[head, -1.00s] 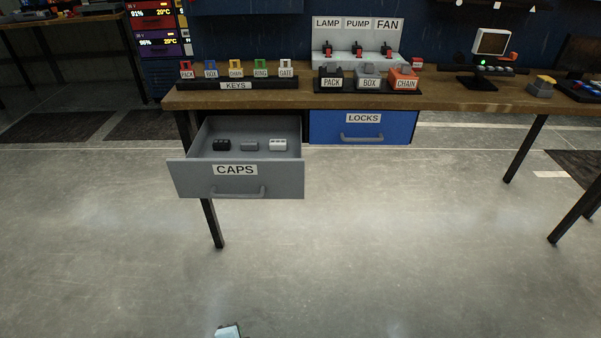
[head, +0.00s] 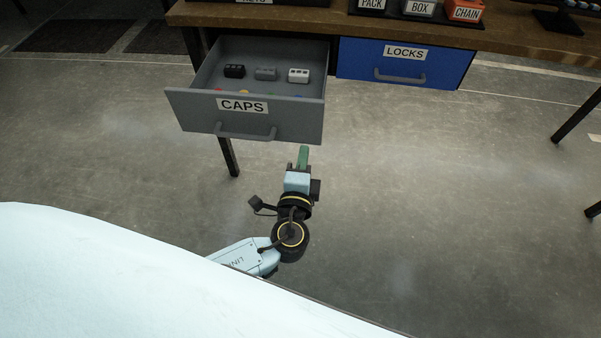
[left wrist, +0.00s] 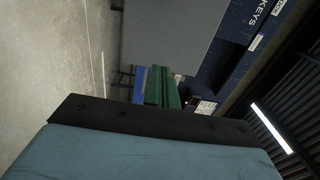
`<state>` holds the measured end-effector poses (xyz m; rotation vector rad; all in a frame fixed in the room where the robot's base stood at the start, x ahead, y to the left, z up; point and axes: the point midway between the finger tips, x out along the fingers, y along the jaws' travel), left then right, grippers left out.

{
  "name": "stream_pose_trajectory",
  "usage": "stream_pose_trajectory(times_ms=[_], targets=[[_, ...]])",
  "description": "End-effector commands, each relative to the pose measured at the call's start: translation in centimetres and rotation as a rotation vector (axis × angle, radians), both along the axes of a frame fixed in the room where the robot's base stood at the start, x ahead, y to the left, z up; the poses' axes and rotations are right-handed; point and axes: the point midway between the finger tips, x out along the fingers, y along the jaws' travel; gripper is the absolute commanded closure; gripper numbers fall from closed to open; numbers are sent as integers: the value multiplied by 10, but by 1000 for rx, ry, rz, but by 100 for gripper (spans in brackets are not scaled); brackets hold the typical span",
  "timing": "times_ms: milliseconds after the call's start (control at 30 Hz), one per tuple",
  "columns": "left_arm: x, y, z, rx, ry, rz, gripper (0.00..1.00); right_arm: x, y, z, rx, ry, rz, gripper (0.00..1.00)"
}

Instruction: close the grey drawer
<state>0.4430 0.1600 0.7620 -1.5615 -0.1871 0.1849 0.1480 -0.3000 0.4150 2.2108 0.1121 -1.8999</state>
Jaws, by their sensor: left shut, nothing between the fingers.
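The grey drawer (head: 200,110), labelled CAPS, is pulled out from under the bench. Its handle (head: 246,135) is on the front face. Inside it lie a black, a grey and a white block, with some coloured bits partly hidden behind the front panel. My left gripper (head: 304,156) is in front of the drawer, below its right front corner in the picture, with green fingers shut and empty. The fingers (left wrist: 162,88) also show in the left wrist view, where a grey panel (left wrist: 170,35), likely the drawer front, lies ahead. I cannot see contact. My right gripper is not in view.
The blue LOCKS drawer (head: 405,65) is shut, right of the grey one. The wooden bench top (head: 300,18) above holds PACK, BOX and CHAIN blocks. A dark bench leg (head: 229,155) stands below the grey drawer. The floor (head: 430,190) to the right is clear.

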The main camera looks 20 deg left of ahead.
Motion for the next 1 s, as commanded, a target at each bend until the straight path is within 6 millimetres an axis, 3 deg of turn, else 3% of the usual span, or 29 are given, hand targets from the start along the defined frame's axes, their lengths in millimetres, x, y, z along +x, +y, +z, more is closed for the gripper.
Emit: stream_pose_trajectory(times_ms=[100,333,1000], targets=[[25,6,0,0,-2,0,100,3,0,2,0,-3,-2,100],[53,12,-1,0,1,0,100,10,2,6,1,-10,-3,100],[66,17,-1,-1,0,2,100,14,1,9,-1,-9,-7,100]])
